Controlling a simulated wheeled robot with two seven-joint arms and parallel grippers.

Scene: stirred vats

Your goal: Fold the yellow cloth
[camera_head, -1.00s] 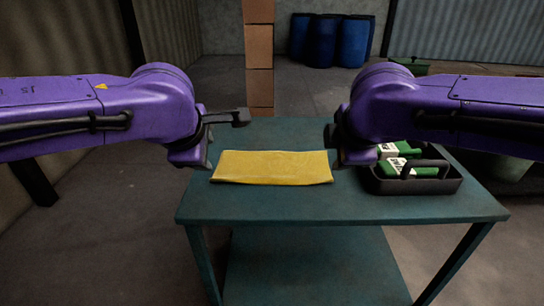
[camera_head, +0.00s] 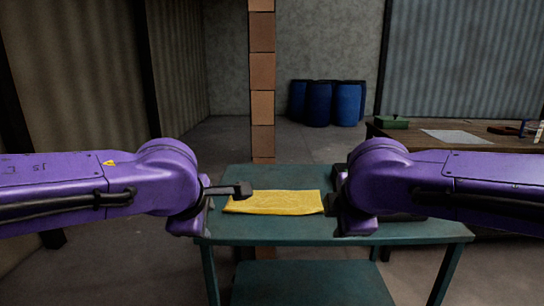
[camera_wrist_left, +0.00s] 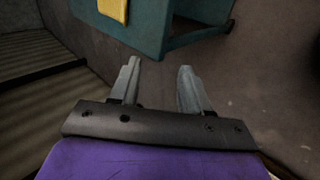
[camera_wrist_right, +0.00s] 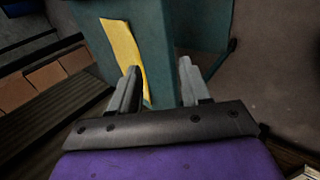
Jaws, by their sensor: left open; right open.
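The yellow cloth (camera_head: 275,202) lies flat on the teal table (camera_head: 430,232) as a long strip, seen between my two arms. It also shows at the top of the left wrist view (camera_wrist_left: 114,9) and in the right wrist view (camera_wrist_right: 122,52). My left gripper (camera_wrist_left: 158,67) is open and empty, apart from the cloth, which lies beyond its fingers. My right gripper (camera_wrist_right: 160,67) is open and empty; the cloth lies beyond its left finger in that view. In the head view the right gripper (camera_head: 345,213) hides the area just right of the cloth.
A brick pillar (camera_head: 262,75) stands behind the table. Blue barrels (camera_head: 320,104) stand at the back wall. A wooden bench (camera_head: 455,140) with a green box (camera_head: 393,122) is at the right. My right arm covers the right part of the table.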

